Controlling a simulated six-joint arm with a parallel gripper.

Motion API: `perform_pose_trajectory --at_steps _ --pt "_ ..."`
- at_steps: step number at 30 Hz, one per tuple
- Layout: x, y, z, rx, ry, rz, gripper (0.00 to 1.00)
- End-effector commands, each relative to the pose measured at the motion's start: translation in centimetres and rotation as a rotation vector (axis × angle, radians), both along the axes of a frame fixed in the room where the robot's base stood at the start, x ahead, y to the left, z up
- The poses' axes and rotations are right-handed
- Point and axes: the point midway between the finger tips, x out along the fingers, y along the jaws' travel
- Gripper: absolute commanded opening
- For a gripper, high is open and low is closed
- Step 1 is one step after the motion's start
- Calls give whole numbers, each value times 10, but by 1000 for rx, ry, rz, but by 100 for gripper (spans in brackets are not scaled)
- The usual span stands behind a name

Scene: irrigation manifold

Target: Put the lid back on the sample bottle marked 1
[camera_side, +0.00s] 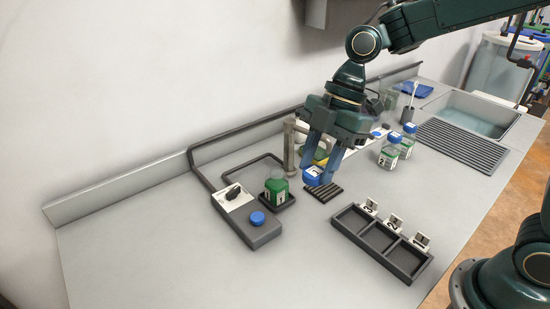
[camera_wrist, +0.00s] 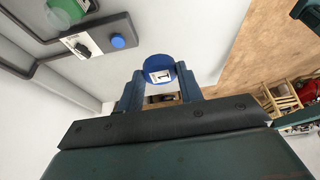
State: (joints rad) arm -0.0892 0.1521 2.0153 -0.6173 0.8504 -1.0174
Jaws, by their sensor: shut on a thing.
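My gripper (camera_side: 323,172) is shut on a blue lid (camera_side: 313,175) with a white label, held over the counter beside a small black ribbed rest. In the wrist view the lid (camera_wrist: 160,68) sits between my fingertips (camera_wrist: 160,88), and its label reads 1. The sample bottle marked 1 (camera_side: 278,186) is a clear bottle with green contents and no lid. It stands upright on a small dark pad, left of my gripper. Its green shows at the top left of the wrist view (camera_wrist: 68,8).
A grey box (camera_side: 250,218) with a black switch and blue button stands left of the bottle. A dark three-compartment tray (camera_side: 345,224) with number tags is at front right. Blue-lidded bottles (camera_side: 389,153) stand behind it. The ribbed rest (camera_side: 322,192) is below my gripper. The front-left counter is clear.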

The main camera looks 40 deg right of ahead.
Motion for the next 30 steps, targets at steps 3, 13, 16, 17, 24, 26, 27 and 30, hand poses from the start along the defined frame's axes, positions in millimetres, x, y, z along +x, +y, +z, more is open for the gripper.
perform_pose_trajectory --at_steps 3,13,16,17,24,26,27,30 --pt "15 2 2 0 1 34 15" --pt "68 2 5 0 1 178 15" --pt "83 -1 3 -1 1 225 15" --pt "88 -2 2 0 1 241 15" --pt "122 -14 -9 -1 1 359 15" --pt "130 -18 -12 -1 2 388 15" --pt "135 -21 -15 -1 1 406 15" --pt "145 -28 -21 -1 1 447 15"
